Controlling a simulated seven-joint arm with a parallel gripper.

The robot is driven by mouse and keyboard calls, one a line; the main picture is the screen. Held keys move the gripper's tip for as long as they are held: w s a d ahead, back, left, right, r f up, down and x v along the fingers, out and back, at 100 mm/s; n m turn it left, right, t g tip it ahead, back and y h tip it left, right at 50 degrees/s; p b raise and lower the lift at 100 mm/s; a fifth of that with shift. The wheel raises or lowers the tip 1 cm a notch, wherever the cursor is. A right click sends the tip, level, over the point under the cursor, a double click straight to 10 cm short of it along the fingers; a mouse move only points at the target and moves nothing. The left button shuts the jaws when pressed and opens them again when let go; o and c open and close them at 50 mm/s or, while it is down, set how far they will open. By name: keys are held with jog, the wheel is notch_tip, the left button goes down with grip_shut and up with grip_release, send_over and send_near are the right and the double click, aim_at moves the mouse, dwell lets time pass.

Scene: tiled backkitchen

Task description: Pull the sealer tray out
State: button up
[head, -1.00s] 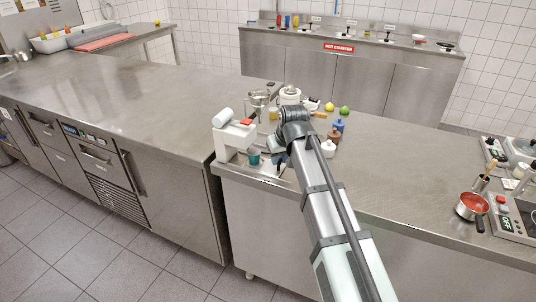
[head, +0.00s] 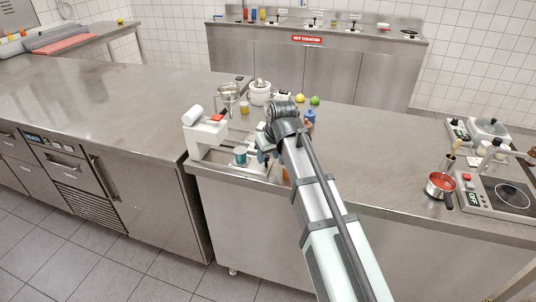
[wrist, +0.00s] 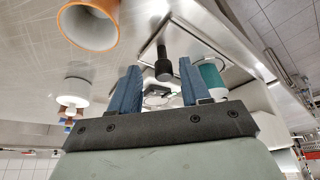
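The cup sealer (head: 207,138) is a white machine with a red block and a white roll on top, at the counter's left end. Its tray (head: 258,167) is a flat metal plate low at the machine, partly hidden by my arm. A teal cup (head: 240,156) stands at the tray; it also shows in the wrist view (wrist: 212,80). In the wrist view a black knob handle (wrist: 163,68) sticks out from the tray. My gripper (wrist: 159,75) is open, its two blue fingers on either side of the knob. Contact with the knob is not visible.
An orange cup (wrist: 90,24) and a white container (wrist: 73,92) are close by in the wrist view. Behind the sealer stand a metal jug (head: 228,97) and a white pot (head: 260,92). A red sauce pan (head: 440,185) is far right; the counter between is mostly clear.

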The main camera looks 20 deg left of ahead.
jog(key=shift+r, duration=0.1)
jog(key=v, duration=1.3)
jog(key=shift+r, duration=0.3)
jog(key=shift+s+d, duration=0.1)
jog(key=shift+s, duration=0.05)
